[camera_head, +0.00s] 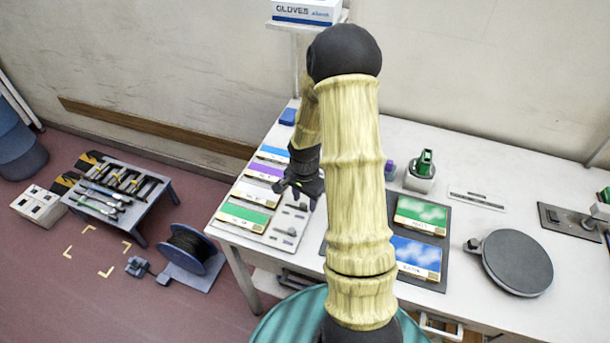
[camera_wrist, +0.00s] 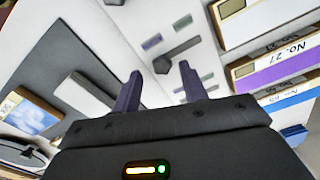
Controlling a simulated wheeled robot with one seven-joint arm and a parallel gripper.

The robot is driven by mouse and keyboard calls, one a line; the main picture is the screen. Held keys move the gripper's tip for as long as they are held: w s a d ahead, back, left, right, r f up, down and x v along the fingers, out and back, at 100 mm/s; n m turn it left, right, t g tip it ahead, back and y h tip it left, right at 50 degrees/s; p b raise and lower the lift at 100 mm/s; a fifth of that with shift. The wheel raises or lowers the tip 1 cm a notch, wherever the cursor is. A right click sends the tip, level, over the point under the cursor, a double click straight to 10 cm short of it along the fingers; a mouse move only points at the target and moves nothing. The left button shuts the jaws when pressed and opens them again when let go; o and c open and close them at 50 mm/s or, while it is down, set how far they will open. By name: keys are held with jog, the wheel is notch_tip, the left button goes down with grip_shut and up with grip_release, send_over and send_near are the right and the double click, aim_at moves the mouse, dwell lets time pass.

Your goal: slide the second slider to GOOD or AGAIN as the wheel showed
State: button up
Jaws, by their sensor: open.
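A pale slider panel (camera_head: 287,226) lies on the table beside the row of sample cards. In the wrist view it shows (camera_wrist: 140,20) with a dark slider handle (camera_wrist: 176,54) lying between small purple and green marks. The marks' wording is too small to read, and I cannot tell which slider this is. My gripper (camera_head: 300,190) is over the far part of the panel, partly hidden by my arm in the head view. In the wrist view my gripper (camera_wrist: 160,82) is open and empty, its fingertips near the handle with no clear contact.
Colored cards, including a purple one (camera_head: 265,171) and a green one (camera_head: 244,215), line the table's left edge. A dark mat (camera_head: 434,284) holds landscape cards. A round dark disc (camera_head: 517,262) is at right. A green-topped holder (camera_head: 420,178) stands behind the mat.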

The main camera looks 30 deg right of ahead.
aim_at(304, 205)
notch_tip(304, 205, up, 16)
jog(key=b, duration=0.1)
jog(key=shift+r, duration=0.2)
dwell(0.5)
jog(key=s+a+n+t, duration=0.2)
jog(key=s+a+n, duration=0.9)
jog(key=n, duration=0.2)
jog(key=shift+s+a+f+t, duration=0.25)
jog(key=shift+a+f+t, duration=0.05)
jog(key=shift+a+f, duration=0.1)
jog(key=shift+r, duration=0.1)
jog(key=shift+c, duration=0.6)
